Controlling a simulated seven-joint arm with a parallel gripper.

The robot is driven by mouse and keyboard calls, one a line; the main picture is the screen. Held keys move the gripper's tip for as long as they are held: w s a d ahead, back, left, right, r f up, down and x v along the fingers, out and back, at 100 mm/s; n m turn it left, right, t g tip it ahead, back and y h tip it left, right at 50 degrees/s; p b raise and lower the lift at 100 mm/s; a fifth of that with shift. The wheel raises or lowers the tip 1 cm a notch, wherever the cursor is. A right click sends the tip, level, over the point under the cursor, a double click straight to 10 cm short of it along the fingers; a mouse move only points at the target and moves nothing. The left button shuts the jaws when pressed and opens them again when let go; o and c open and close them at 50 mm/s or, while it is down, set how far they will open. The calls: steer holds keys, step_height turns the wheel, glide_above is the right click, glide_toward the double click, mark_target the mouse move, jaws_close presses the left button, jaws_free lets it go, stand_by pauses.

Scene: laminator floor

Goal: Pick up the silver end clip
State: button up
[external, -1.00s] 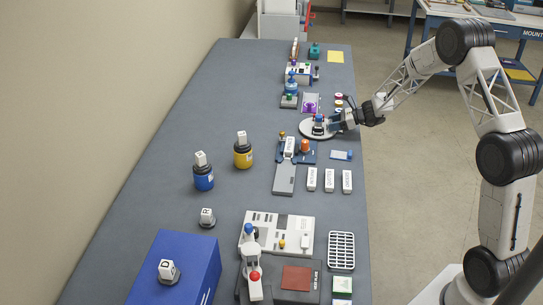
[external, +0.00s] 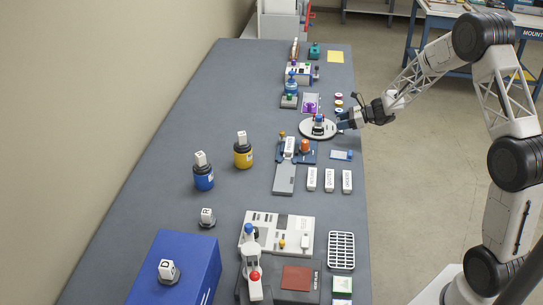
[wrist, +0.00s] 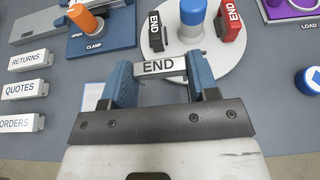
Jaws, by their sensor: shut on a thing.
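The silver end clip (wrist: 160,67), with a white END label, sits between the two blue fingers of my gripper (wrist: 160,78) in the wrist view. My gripper is shut on it. In the external view my gripper (external: 345,119) is at the right edge of the round white turntable (external: 308,134), and the clip is too small to make out there. The turntable (wrist: 203,70) also carries a black END clip (wrist: 155,32), a red END clip (wrist: 231,20) and a blue knob (wrist: 192,13). The clip's exact height above the surface is unclear.
The orange-knobbed clamp (wrist: 88,22) and labelled blocks, including RETURNS (wrist: 30,60), lie left of my gripper in the wrist view. A blue round piece (wrist: 308,80) lies at right. The bench's right edge is close, with open floor beyond.

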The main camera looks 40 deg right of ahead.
steer(key=s, duration=0.3)
steer(key=s+a, duration=0.1)
steer(key=s, duration=0.3)
steer(key=s+a+r, duration=0.1)
steer(key=s, duration=0.2)
steer(key=shift+s, duration=0.2)
steer(key=shift+a, duration=0.1)
stand_by(0.4)
